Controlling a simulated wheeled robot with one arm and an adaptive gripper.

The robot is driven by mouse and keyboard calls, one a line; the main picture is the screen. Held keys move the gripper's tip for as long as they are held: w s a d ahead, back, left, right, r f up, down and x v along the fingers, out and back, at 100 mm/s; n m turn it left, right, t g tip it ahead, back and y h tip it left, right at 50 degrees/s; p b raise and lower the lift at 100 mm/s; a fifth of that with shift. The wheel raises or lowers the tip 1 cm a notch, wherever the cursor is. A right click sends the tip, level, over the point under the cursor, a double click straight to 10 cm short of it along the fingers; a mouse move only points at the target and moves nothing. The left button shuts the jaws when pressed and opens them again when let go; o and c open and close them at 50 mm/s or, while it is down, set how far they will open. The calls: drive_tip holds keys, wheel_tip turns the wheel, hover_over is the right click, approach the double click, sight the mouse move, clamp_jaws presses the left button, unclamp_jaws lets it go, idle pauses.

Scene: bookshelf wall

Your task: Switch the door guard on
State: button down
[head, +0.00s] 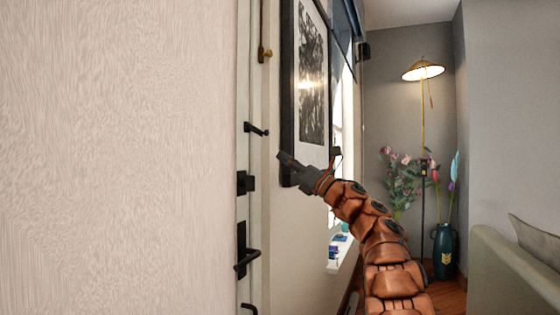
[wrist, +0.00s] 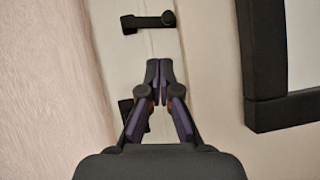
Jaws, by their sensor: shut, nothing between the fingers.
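A small black bar-shaped fitting (head: 257,129), which looks like the door guard, sits on the pale door's edge strip, with its rounded end pointing right. It also shows in the wrist view as a black bar (wrist: 148,22) near the top. My gripper (head: 284,157) is shut and empty. In the head view it appears to the right of and a little below the guard. In the wrist view the closed fingertips (wrist: 159,72) appear below the bar, with a visible gap. A dark block (wrist: 126,109) is partly hidden behind my fingers.
Below the guard are a black lock block (head: 245,183) and a lever handle (head: 247,259). A brass fitting (head: 264,53) is above. A black-framed picture (head: 289,95) hangs close on the right. A sofa (head: 500,265) stands at lower right.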

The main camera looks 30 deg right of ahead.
drive_tip(key=v, duration=0.6)
drive_tip(key=shift+s+a+b, duration=0.2)
drive_tip(key=shift+b, duration=0.2)
drive_tip(key=shift+r, duration=0.2)
